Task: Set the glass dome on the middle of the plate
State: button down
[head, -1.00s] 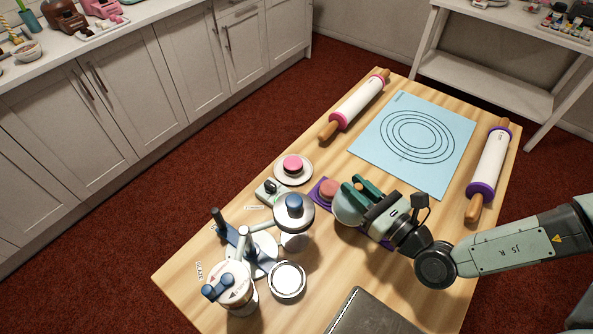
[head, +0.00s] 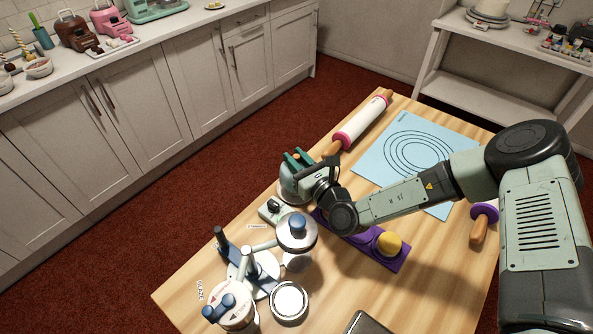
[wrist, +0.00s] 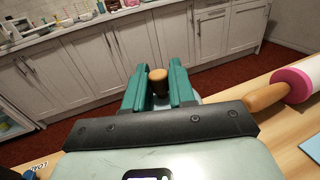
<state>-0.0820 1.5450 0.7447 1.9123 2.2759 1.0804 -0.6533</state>
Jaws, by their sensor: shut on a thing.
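My gripper (head: 298,158) is shut on the knob of the glass dome, over the far left side of the table. In the wrist view the brown wooden knob (wrist: 158,78) stands upright between the green fingers. The dome (head: 287,172) shows as a pale, see-through shape under the fingers in the head view. It is over the white plate (head: 284,197), whose near left rim shows. The pink cake on that plate is hidden by the gripper and dome. I cannot tell whether the dome touches the plate.
A small device with a black knob (head: 274,208) stands close in front of the plate. A blue-knobbed stand (head: 297,226) is nearer. A purple tray (head: 400,262) with a yellow cake (head: 389,243) lies to the right. A rolling pin (head: 362,122) and a blue mat (head: 385,165) lie behind.

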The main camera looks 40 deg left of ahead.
jog(key=shift+f, duration=1.9)
jog(key=shift+f, duration=0.15)
jog(key=c, duration=0.9)
grip_release()
jog(key=shift+c, duration=0.2)
jog(key=shift+r, duration=0.2)
jog(key=v, duration=1.2)
jog(key=shift+d, duration=0.1)
